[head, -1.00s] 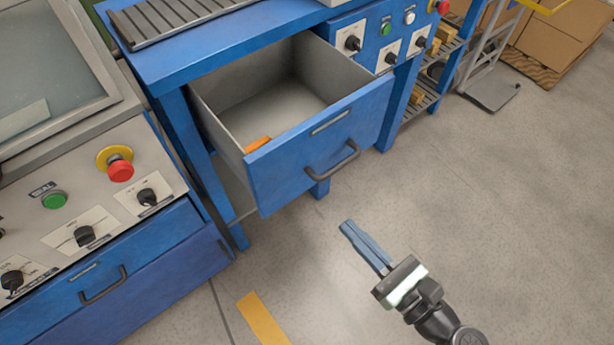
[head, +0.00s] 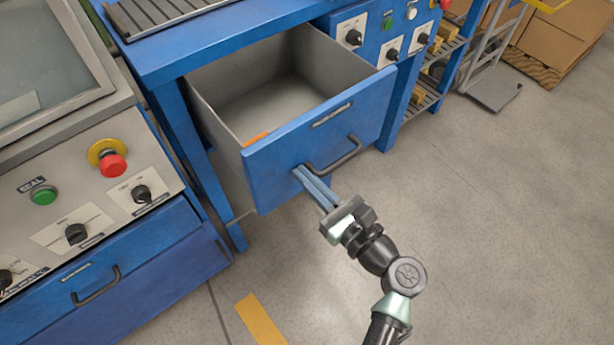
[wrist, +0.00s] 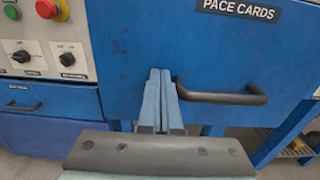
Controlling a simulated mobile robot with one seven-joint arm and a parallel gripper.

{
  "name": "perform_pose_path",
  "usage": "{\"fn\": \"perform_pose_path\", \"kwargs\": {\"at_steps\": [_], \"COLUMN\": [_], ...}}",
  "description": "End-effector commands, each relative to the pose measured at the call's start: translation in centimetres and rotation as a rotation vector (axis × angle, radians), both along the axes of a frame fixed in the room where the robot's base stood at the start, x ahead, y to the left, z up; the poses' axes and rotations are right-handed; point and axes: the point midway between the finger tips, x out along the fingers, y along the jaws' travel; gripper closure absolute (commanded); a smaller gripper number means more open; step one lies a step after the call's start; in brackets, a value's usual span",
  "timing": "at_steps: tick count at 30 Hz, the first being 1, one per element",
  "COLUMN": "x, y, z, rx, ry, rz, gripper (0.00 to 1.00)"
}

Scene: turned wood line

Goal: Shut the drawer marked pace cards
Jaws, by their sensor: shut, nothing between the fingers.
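The blue drawer marked pace cards (head: 275,163) hangs well open from the blue bench in the head view. An orange item (head: 257,137) lies inside near its front left. The drawer's front fills much of the wrist view, with the label PACE CARDS (wrist: 240,9) at the top and a dark bar handle (wrist: 225,95). My gripper (head: 299,171) is shut and empty, its blue fingers pointing at the drawer front just left of the handle. In the wrist view the fingertips (wrist: 160,73) show against the front; whether they touch it I cannot tell.
A grey panel with a red stop button (head: 113,165) and a green button (head: 43,195) stands at the left, above a second, shut drawer (head: 100,270). A trolley (head: 492,90) and cardboard boxes (head: 560,45) stand at the back right. The floor at right is clear.

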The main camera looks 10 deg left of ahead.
Motion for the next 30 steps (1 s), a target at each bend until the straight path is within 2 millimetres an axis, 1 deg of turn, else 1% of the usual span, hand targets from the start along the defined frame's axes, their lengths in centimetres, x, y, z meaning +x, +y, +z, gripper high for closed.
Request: {"fn": "perform_pose_path", "kwargs": {"at_steps": [8,11,14,17,30], "x": [0.2,0.8,1.8,3.2,11.1], "y": [0.3,0.9,2.0,3.5,11.4], "z": [0.0,0.1,0.1,0.1,-0.2], "rx": [0.000,0.000,0.000,0.000,0.000], "ry": [0.000,0.000,0.000,0.000,-0.003], "rz": [0.001,0.004,0.006,0.007,0.007], "gripper": [1.00,1.00,1.00,1.00,1.00]}}
